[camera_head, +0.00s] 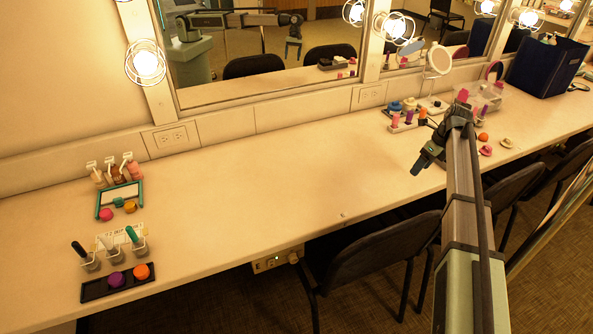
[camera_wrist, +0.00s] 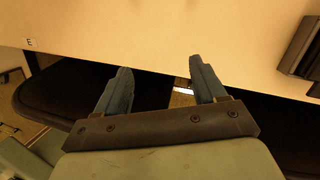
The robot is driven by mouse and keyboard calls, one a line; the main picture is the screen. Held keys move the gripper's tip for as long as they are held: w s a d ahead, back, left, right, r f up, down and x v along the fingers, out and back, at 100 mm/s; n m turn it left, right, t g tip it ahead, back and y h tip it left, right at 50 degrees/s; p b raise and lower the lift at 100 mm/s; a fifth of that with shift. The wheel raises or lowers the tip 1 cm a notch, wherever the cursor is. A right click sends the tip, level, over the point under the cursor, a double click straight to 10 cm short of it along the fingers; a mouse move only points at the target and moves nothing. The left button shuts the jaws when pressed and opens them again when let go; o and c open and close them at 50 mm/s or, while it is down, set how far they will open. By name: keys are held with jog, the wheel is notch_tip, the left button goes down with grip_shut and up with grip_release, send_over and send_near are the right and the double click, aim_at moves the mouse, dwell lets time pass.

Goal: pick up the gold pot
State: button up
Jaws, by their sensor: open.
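My gripper (camera_head: 420,165) hangs over the front part of the counter, right of the middle, in the head view. In the wrist view its two fingers (camera_wrist: 158,68) are spread apart with nothing between them. My arm hides part of the counter there.
A round mirror (camera_head: 438,60) and dark blue bin (camera_head: 547,65) stand right. The counter's middle is clear. Chairs (camera_head: 375,250) stand at the front edge.

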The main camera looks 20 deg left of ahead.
jog(key=s+a+r+n+h, duration=0.1)
jog(key=s+a+n, duration=0.15)
jog(key=a, duration=1.45)
jog(key=s+a+r+n, duration=0.15)
jog(key=s+a, duration=0.25)
jog(key=a, duration=1.2)
jog(key=s+a+r+n+h, duration=0.1)
jog(key=s+a+n, duration=0.15)
jog(key=a, duration=1.45)
jog(key=s+a+r+n, duration=0.1)
jog(key=s+a, duration=0.7)
jog(key=a, duration=0.3)
jog(key=s+a+r+n, duration=0.1)
jog(key=s+a+n, duration=0.1)
jog(key=s+a, duration=0.75)
jog(key=n+h, duration=0.1)
jog(key=n, duration=0.1)
send_over(130, 204)
jog(key=f, duration=0.6)
jog(key=shift+w+a+f, duration=0.2)
jog(key=shift+a+f, duration=0.05)
jog(key=shift+a, duration=0.05)
jog(key=shift+s+d+f, duration=0.15)
jog(key=shift+f, duration=1.2)
jog(key=shift+s+d+f, duration=0.1)
jog(key=shift+d+f, duration=0.05)
jog(key=shift+f, duration=1.15)
jog(key=c, duration=1.1)
jog(key=shift+r, duration=0.1)
jog(key=shift+c, duration=0.2)
